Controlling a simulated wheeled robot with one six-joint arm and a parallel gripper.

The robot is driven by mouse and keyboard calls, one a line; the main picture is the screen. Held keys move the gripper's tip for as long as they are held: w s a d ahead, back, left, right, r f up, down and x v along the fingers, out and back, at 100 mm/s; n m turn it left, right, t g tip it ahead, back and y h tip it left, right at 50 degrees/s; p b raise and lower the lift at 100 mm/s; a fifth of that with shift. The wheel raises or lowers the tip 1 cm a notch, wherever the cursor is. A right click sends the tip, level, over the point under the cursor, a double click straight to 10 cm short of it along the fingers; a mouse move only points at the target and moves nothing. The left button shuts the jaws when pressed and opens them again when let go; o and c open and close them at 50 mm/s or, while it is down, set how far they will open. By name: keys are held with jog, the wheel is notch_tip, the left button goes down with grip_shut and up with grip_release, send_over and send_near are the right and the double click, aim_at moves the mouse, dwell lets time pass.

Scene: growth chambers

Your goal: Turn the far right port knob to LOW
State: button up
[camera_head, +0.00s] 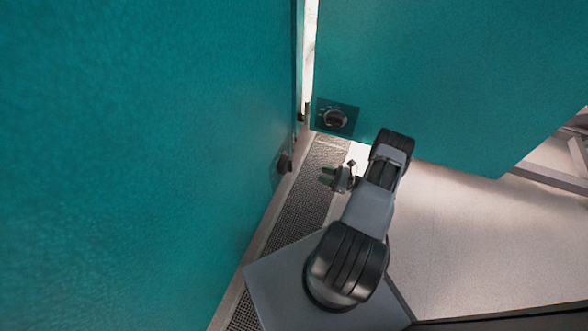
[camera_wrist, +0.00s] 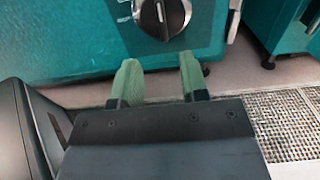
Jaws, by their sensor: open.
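A dark round knob (camera_head: 335,119) sits on a small dark plate near the lower left corner of the right teal panel. In the wrist view a black knob (camera_wrist: 163,15) with a pale pointer line shows at the top, cut by the frame edge; its labels are not readable. A second dark knob (camera_head: 284,162) is on the left teal panel, seen edge-on. My gripper (camera_head: 327,177) is below the panel knob in the head view. In the wrist view its two green fingers (camera_wrist: 160,83) are apart, with nothing between them, and point toward the knob without touching it.
The large left teal panel (camera_head: 130,150) and the right teal panel (camera_head: 450,80) meet at a narrow bright gap. A dark floor grating (camera_head: 308,190) runs along the left panel. Pale floor (camera_head: 470,240) is open at the right. A metal frame (camera_head: 560,170) stands far right.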

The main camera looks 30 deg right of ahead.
aim_at(288, 165)
jog(key=b+x, duration=0.2)
jog(key=x, duration=1.1)
jog(key=shift+w+a+f, duration=0.1)
jog(key=shift+w, duration=0.05)
grip_shut()
